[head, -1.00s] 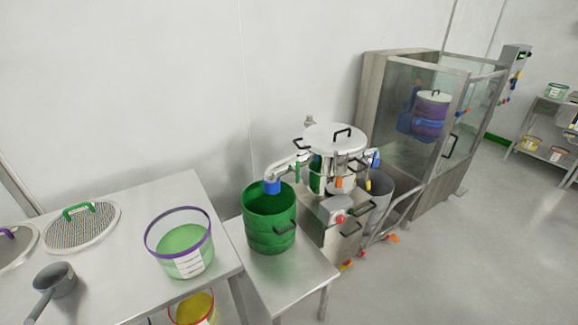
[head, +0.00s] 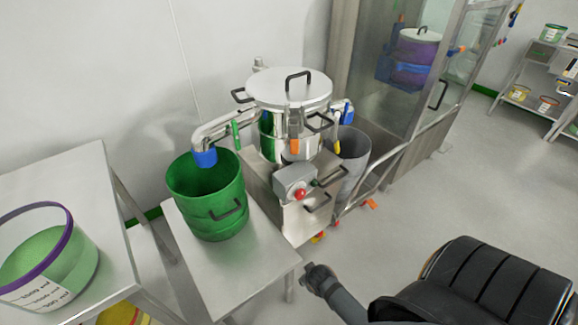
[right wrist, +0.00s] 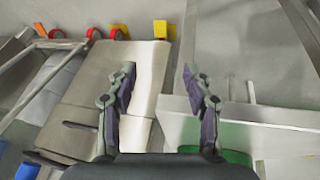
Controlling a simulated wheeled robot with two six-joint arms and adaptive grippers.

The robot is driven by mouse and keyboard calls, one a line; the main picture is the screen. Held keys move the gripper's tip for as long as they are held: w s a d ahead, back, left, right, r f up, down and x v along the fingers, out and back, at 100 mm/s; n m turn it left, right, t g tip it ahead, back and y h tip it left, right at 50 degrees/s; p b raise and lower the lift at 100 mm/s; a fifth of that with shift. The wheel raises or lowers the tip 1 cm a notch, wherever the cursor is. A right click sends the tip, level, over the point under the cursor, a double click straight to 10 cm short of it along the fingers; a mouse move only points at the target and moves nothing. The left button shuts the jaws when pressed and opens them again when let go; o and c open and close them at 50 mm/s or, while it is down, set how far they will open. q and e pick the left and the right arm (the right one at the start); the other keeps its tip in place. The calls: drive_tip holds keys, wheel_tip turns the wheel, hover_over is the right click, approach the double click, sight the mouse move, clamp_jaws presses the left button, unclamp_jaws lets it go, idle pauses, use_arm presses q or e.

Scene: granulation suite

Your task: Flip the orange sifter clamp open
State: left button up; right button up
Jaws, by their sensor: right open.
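The sifter (head: 290,110) is a round steel drum with a white lid and a black handle, on a steel base. Its orange clamp (head: 294,146) hangs on the front of the drum. A green clamp (head: 236,136) sits to its left and a yellow clamp (head: 337,147) to its right. My right gripper (head: 311,272) is low in front of the sifter base, well below and apart from the orange clamp. In the right wrist view the right gripper (right wrist: 158,73) is open and empty. The orange clamp cannot be made out there. My left gripper is not in view.
A green bucket (head: 206,200) stands on a low steel table (head: 240,275) left of the sifter. A control box with a red button (head: 300,194) juts from the base. A grey bin (head: 350,160) stands at right. Open floor (head: 430,200) lies to the right.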

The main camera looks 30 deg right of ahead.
wheel_tip(320, 180, up, 2)
drive_tip(key=w+b, duration=0.2)
drive_tip(key=m+t+h+p, duration=0.2)
drive_tip(key=m+t+h, duration=0.35)
drive_tip(key=t, duration=0.55)
approach(295, 144)
drive_tip(key=shift+h, duration=0.35)
drive_tip(key=p+x, duration=0.1)
drive_tip(key=x, duration=0.9)
drive_tip(key=shift+w+a+f, duration=0.1)
drive_tip(key=shift+w+a, duration=0.05)
drive_tip(key=shift+a, duration=0.05)
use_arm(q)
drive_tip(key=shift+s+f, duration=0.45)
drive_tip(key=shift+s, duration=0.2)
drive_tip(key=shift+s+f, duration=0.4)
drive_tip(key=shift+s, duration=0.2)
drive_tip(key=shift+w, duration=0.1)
use_arm(e)
clamp_jaws()
